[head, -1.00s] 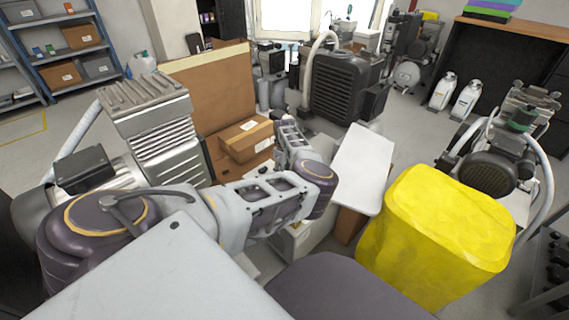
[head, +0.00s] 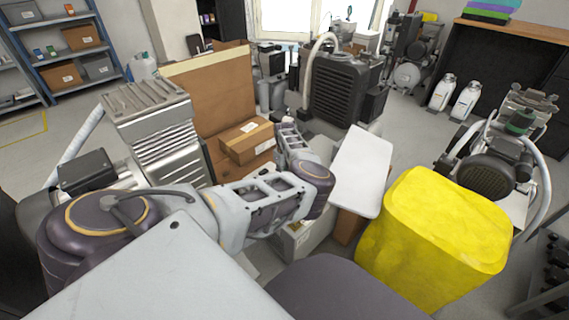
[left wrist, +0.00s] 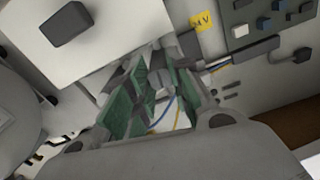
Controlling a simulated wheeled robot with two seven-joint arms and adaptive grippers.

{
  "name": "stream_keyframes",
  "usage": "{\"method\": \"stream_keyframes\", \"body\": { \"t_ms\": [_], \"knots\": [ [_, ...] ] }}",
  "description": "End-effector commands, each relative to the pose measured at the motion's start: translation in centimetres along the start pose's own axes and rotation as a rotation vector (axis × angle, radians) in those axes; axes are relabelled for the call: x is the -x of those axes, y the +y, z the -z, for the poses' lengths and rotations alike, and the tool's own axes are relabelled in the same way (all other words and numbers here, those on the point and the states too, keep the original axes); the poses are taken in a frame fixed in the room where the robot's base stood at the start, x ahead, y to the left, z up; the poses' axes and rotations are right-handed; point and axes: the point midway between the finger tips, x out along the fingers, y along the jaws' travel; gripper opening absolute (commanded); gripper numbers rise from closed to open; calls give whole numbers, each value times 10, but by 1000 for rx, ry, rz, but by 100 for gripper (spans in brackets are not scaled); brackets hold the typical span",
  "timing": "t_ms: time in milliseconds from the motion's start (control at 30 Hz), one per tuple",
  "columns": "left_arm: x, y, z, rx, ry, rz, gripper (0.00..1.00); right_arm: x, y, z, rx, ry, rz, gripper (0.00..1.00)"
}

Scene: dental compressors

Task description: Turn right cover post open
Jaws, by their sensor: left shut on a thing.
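My left gripper (left wrist: 158,78) comes up from the bottom of the left wrist view. Its fingertips are closed around a small grey post-like piece (left wrist: 160,62) inside an opened housing; the fingers and shadow hide much of it. A white panel with a dark block (left wrist: 66,24) fills the upper left of that view. In the head view my left arm hides the gripper, and a pale, tilted, cover-like panel (head: 362,170) stands just right of the wrist. My right gripper is not seen.
A ribbed compressor (head: 155,125) is at left, with cardboard boxes (head: 245,142) behind the arm. A yellow 24 V label (left wrist: 201,21) and a button panel (left wrist: 270,18) sit beside the opening.

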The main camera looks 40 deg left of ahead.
Motion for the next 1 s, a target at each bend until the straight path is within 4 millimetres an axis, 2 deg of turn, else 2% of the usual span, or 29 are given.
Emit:
{"method": "stream_keyframes", "body": {
  "t_ms": [467, 700, 1000],
  "knots": [
    [3, 0, -1, -376, 0, 0, 0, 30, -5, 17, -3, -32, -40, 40],
    [3, 0, 0, -573, 0, 0, 0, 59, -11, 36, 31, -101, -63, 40],
    [2, -1, 0, -753, -1, 1, 0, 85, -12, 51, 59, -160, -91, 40]
  ]
}}
